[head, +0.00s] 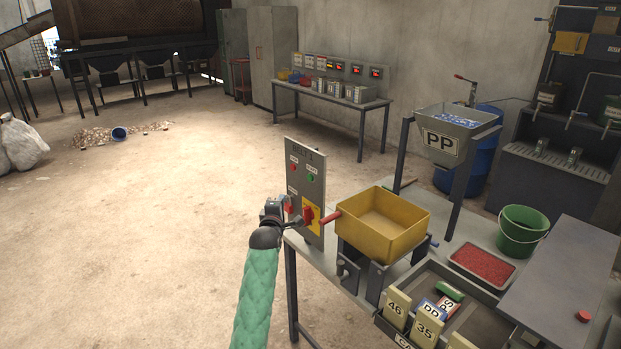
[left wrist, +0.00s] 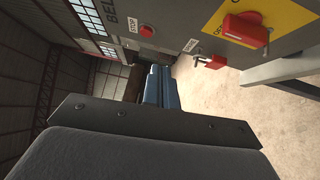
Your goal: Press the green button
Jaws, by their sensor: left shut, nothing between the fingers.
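A grey upright control panel (head: 306,190) stands at the left end of the bench. The green button (head: 311,178) is on its upper part, right of a small red button (head: 293,168).
A yellow tray (head: 382,222) stands just right of the panel. A PP hopper (head: 445,140), a green bucket (head: 521,232) and a tray of red pellets (head: 482,264) are farther right.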

